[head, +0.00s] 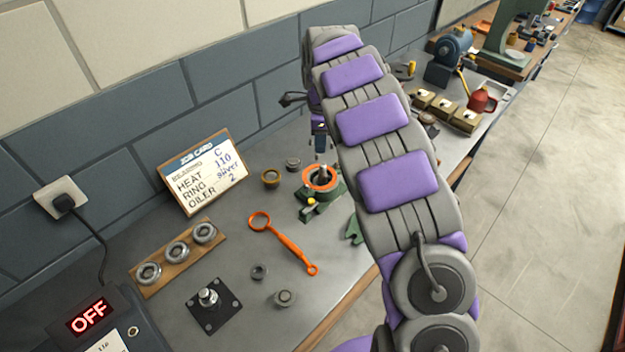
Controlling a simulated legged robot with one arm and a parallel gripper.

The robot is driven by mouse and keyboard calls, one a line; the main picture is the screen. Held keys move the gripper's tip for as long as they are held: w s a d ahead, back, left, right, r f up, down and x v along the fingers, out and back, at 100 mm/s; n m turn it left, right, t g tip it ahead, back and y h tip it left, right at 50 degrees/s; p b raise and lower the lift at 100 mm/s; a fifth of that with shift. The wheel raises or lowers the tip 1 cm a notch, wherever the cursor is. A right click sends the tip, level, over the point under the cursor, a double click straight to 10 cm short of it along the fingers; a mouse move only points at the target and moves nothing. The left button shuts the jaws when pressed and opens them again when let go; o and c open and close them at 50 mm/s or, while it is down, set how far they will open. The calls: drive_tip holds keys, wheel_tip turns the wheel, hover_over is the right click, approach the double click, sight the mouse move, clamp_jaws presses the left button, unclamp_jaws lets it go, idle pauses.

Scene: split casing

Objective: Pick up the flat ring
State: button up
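No piece is clearly marked as the flat ring. A small dark grey ring (259,271) lies flat on the bench. A wide orange ring (309,184) sits around the top of a green casing part (334,191) with a metal post in its middle. My gripper (320,148) points down above and behind the green casing, partly beside my arm. It looks empty, but its finger opening is too small to judge.
An orange ring-ended tool (283,245) lies mid-bench. A wooden board (152,288) holds three bearings. A black plate with a stud (213,306), a grey round piece (284,298), a job card (203,172) and a box reading OFF (90,316) stand around. My arm hides the bench's right part.

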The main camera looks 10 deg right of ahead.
sight(320, 188)
wheel_tip(320, 188, down, 18)
drive_tip(key=b, duration=0.4)
drive_tip(key=shift+d+r, duration=0.15)
drive_tip(key=shift+r, duration=0.1)
idle(0.3)
clamp_jaws()
